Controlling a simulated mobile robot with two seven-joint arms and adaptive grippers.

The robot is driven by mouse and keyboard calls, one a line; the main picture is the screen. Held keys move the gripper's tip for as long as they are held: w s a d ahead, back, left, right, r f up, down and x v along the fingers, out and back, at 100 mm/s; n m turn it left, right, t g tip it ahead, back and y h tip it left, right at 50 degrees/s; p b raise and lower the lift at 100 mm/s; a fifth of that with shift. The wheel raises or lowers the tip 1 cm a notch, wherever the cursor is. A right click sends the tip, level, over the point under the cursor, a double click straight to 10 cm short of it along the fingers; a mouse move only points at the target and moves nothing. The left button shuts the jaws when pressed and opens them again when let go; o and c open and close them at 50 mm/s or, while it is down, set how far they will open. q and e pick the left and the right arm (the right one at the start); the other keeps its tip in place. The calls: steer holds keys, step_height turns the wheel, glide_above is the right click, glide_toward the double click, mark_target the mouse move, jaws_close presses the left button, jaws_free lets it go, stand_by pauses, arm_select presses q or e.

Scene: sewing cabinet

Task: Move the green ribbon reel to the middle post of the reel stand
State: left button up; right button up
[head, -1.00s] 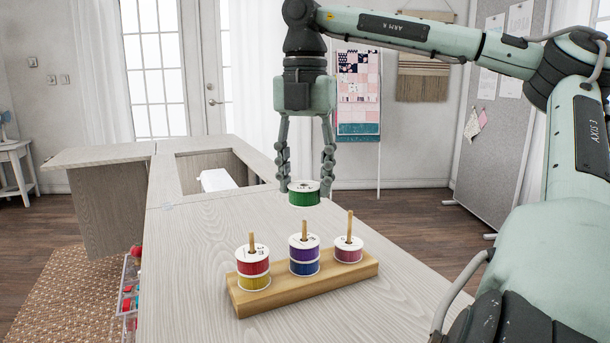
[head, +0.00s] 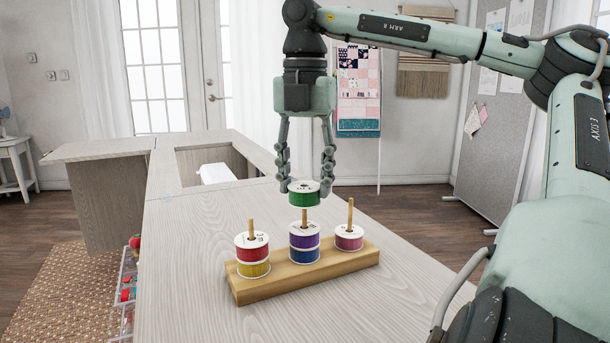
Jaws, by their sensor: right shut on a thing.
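My right gripper (head: 304,184) hangs pointing down, with its fingers shut on the green ribbon reel (head: 303,198). The reel is level, with white rims, and is directly above the middle post (head: 304,218) of the wooden reel stand (head: 307,279). The reel's lower rim is at or just above the post's tip in the picture; I cannot tell if the post has entered it. A purple reel (head: 304,241) sits over a blue reel (head: 304,258) on that post. My left gripper is not in view.
The left post holds a red reel (head: 252,254) over a yellow reel (head: 253,270). The right post holds one pink reel (head: 348,243). The pale wooden tabletop (head: 190,265) around the stand is clear. A bin rack (head: 127,290) hangs at the table's left edge.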

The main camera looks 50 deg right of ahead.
mark_target(305, 194)
steer(key=shift+f+b, duration=1.1)
steer(key=shift+f, duration=0.5)
steer(key=o, duration=1.1)
steer(key=shift+c, duration=0.2)
steer(key=shift+r, duration=0.1)
step_height(305, 194, up, 12)
stand_by(0.4)
